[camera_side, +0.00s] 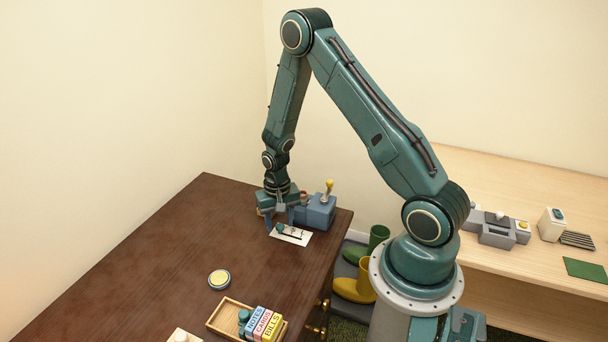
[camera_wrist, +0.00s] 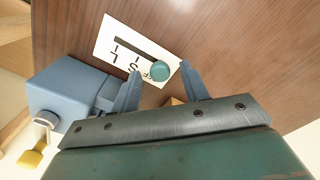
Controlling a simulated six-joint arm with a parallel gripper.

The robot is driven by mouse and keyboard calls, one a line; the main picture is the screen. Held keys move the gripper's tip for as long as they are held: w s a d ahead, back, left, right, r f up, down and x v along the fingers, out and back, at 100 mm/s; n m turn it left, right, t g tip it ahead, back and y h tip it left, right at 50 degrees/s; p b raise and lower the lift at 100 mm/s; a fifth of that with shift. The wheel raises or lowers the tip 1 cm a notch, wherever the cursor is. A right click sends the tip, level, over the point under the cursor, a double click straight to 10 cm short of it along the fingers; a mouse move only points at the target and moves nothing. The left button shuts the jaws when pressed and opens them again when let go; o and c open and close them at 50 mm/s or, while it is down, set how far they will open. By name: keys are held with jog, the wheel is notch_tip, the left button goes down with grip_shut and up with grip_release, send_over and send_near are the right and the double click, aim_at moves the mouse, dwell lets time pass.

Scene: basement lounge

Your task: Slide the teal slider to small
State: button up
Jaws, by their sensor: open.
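The slider plate (camera_side: 302,239) is white and lies flat on the dark wooden table; it also shows in the wrist view (camera_wrist: 107,45). A dark straight slot (camera_wrist: 130,48) runs along it, with black letters beside it, partly legible as OFF, S and L. The round teal slider knob (camera_wrist: 160,70) sits at the OFF end of the slot. My gripper (camera_side: 280,227) is low over the plate, pointing down. In the wrist view its open blue fingers (camera_wrist: 160,72) stand on either side of the knob, with visible gaps; contact is not visible.
A blue-grey box (camera_side: 319,211) with a yellow-knobbed lever stands close beside the plate and my gripper. A round yellow-and-blue disc (camera_side: 219,279) and a wooden tray (camera_side: 217,316) with labelled blocks lie nearer the front. The table's left part is clear.

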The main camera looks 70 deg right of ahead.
aim_at(290, 236)
grip_shut()
jog(key=shift+s, duration=1.5)
grip_release()
jog(key=shift+r, duration=0.15)
notch_tip(290, 236, up, 14)
jog(key=shift+f, duration=0.2)
